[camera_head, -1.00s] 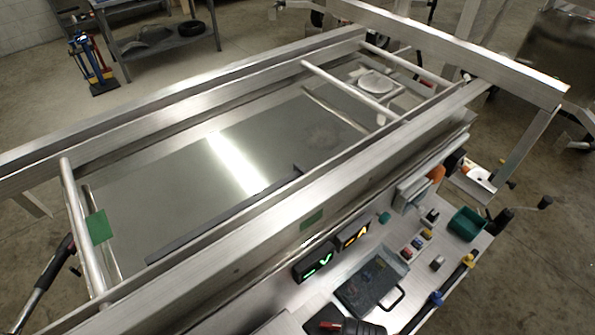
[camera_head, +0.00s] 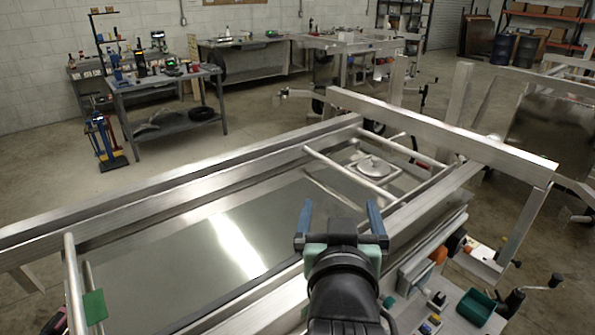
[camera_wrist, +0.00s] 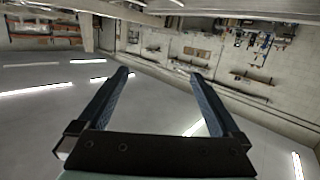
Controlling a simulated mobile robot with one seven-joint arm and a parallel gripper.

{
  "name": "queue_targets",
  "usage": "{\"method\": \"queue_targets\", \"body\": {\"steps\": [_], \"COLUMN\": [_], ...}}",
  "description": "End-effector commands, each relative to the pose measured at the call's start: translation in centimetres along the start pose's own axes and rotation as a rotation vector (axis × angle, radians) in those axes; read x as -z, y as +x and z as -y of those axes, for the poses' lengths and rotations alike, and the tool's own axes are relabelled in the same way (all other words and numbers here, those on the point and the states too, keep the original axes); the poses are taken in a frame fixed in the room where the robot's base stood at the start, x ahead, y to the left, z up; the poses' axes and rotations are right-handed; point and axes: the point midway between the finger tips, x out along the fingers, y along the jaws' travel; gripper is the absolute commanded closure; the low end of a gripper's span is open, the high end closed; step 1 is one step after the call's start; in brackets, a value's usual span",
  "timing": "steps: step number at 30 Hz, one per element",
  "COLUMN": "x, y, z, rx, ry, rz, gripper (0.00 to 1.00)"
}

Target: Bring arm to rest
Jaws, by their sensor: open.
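My gripper (camera_head: 340,218) is raised in the lower middle of the head view, in front of the near rail of the aluminium trailer frame (camera_head: 160,205). Its two blue-grey fingers stand wide apart, with nothing between them. The wrist view also shows my gripper (camera_wrist: 158,75) open and empty, against the ceiling lights and the far wall. My arm (camera_head: 345,295) runs down from the gripper to the bottom edge of the head view and hides part of the near rail and the side bench.
A side bench with a green bin (camera_head: 476,306) lies at the lower right. A grey work table (camera_head: 165,100) stands at the back left, and further benches (camera_head: 250,55) line the wall. Open floor (camera_head: 265,115) lies between them and the trailer.

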Motion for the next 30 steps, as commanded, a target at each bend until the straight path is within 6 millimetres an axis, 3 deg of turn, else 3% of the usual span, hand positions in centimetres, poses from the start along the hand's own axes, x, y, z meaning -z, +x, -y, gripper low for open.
{"method": "queue_targets", "body": {"steps": [1,6,9,12,15,18,30], "x": [4.2,15.9,21.3,25.1,27.3,28.3,28.5], "y": [-1.1,-6.6,-10.9,-15.0,-18.0,-19.6,-19.9], "z": [0.5,1.7,2.2,2.5,2.6,2.6,2.7], "rx": [0.006,0.028,0.044,0.059,0.069,0.075,0.076], "ry": [0.005,0.031,0.050,0.066,0.078,0.085,0.086], "rz": [-0.114,-0.469,-0.660,-0.815,-0.919,-0.973,-0.983], "gripper": [0.00,0.00,0.00,0.00,0.00,0.00,0.00]}}
